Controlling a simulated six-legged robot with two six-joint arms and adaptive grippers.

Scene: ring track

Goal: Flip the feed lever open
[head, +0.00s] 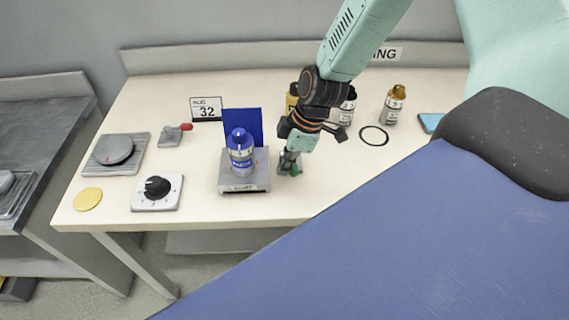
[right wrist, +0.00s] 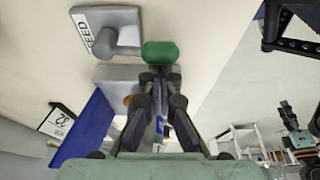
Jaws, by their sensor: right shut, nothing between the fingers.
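The feed lever has a green knob (right wrist: 160,52) on a grey arm, beside a plate marked FEED (right wrist: 100,28), in the right wrist view. In the head view a bit of its green (head: 297,169) shows just right of my right gripper (head: 287,165), which hides most of the lever. My right gripper is shut and empty, low over the table. In the right wrist view its fingertips (right wrist: 160,74) are right at the knob's edge; I cannot tell whether they touch it. My left gripper is not in view.
A blue bottle (head: 240,158) stands on a grey block (head: 244,186) before a blue panel (head: 252,118), left of my gripper. A red-knobbed lever (head: 171,137), a dial box (head: 157,193) and a round-topped plate (head: 116,154) are further left. Bottles (head: 394,104) stand behind.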

